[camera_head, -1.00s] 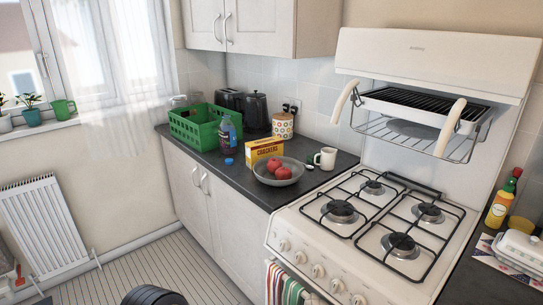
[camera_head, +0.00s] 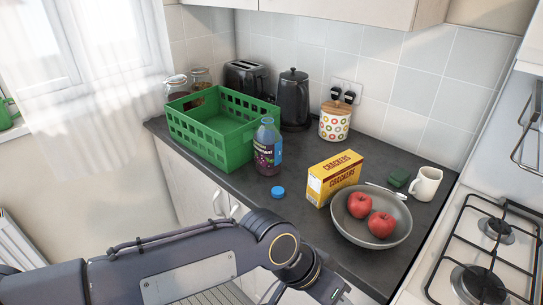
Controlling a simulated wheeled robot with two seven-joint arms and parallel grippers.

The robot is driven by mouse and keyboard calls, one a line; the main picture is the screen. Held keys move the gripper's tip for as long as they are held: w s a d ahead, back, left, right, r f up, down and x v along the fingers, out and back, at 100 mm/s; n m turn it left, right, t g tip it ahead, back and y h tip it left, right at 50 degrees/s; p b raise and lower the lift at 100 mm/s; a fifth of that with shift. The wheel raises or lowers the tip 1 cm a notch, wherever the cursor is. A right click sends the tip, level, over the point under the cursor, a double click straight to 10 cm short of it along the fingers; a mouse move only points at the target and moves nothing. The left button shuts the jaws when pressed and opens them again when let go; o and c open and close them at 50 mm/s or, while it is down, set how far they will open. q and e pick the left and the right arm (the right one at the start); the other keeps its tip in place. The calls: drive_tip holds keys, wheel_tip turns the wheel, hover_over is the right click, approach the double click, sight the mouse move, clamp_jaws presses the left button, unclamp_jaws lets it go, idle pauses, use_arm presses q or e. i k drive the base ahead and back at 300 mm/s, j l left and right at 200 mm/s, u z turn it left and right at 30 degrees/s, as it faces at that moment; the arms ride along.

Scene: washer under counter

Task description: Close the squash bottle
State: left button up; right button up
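The squash bottle (camera_head: 268,157) stands upright on the dark counter in front of the green crate. It is clear with dark purple squash and a label, and its mouth has no cap on it. A blue cap (camera_head: 278,192) lies on the counter just in front of the bottle, apart from it. My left arm comes in from the left along the bottom, in front of the counter; its wrist is near the bottom edge and its gripper fingers are not visible. My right gripper is not in view.
The green crate (camera_head: 190,143) is left of the bottle. A cracker box (camera_head: 334,177) and a grey bowl (camera_head: 346,225) with two red apples are to the right. A kettle (camera_head: 294,100), toaster (camera_head: 246,76) and canister (camera_head: 335,125) stand behind. The counter around the cap is clear.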

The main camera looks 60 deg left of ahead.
sight(267, 140)
drive_tip(key=j, duration=1.75)
